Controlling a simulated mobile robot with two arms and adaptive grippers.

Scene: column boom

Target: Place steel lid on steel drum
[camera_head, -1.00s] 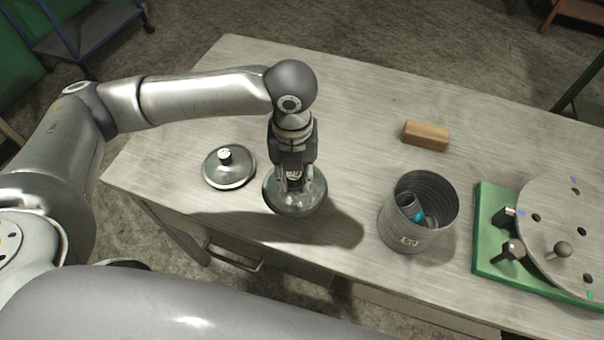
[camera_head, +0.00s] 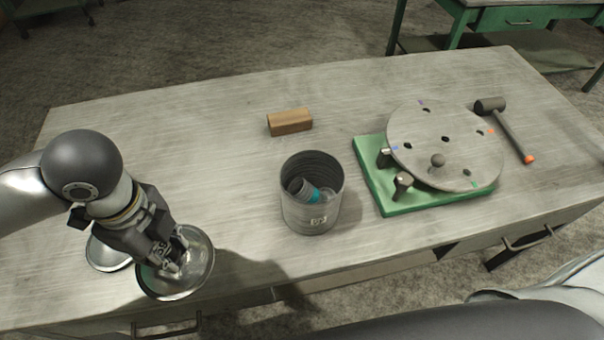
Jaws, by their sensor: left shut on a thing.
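The steel drum (camera_head: 312,212) is an open grey metal can standing upright on the workbench, with a grey and teal item inside. My left gripper (camera_head: 172,258) is shut on a shiny round steel lid (camera_head: 196,277), to the left of the drum. The lid looks tilted, and I cannot tell how far it is above the bench. A second round lid (camera_head: 108,257) lies on the bench, partly hidden behind my left gripper. My right gripper is not in view.
A wooden block (camera_head: 290,122) lies behind the drum. Right of the drum, a green base (camera_head: 386,197) carries a round metal disc (camera_head: 450,152) with holes and knobs. A hammer (camera_head: 513,135) lies at the far right. The bench (camera_head: 235,140) between lid and drum is clear.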

